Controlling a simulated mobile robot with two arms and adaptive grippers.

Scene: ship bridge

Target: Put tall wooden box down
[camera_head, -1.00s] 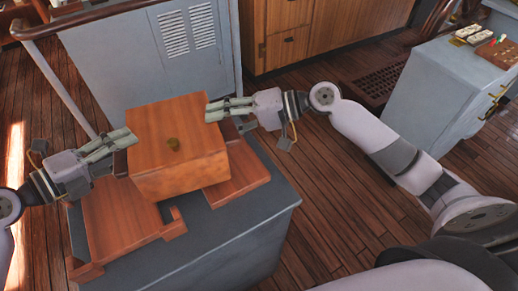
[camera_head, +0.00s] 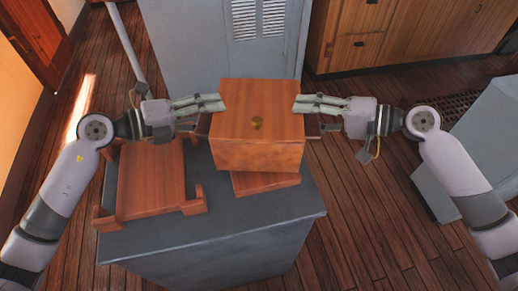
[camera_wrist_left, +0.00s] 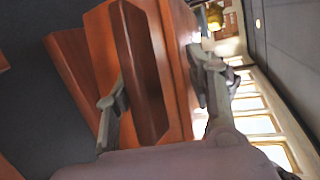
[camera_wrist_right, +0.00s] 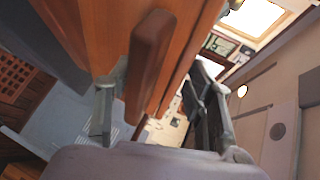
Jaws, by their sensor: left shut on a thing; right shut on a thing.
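The tall wooden box (camera_head: 258,128) is a reddish-brown block with a small dark round mark on top. It is upright between my two grippers, over the right part of a grey cabinet top (camera_head: 235,225). My left gripper (camera_head: 222,103) is shut on the box's left side handle, which shows in the left wrist view (camera_wrist_left: 142,75). My right gripper (camera_head: 297,103) is shut on the right side handle, seen in the right wrist view (camera_wrist_right: 148,60). The box hides part of a flat wooden piece below it; I cannot tell whether they touch.
The flat wooden piece (camera_head: 265,183) lies on the cabinet under the box. A wooden tray-like frame (camera_head: 150,185) with raised corners lies to the left. The cabinet's front top is bare. A grey locker (camera_head: 210,50) stands behind, and another grey cabinet (camera_head: 490,150) at right.

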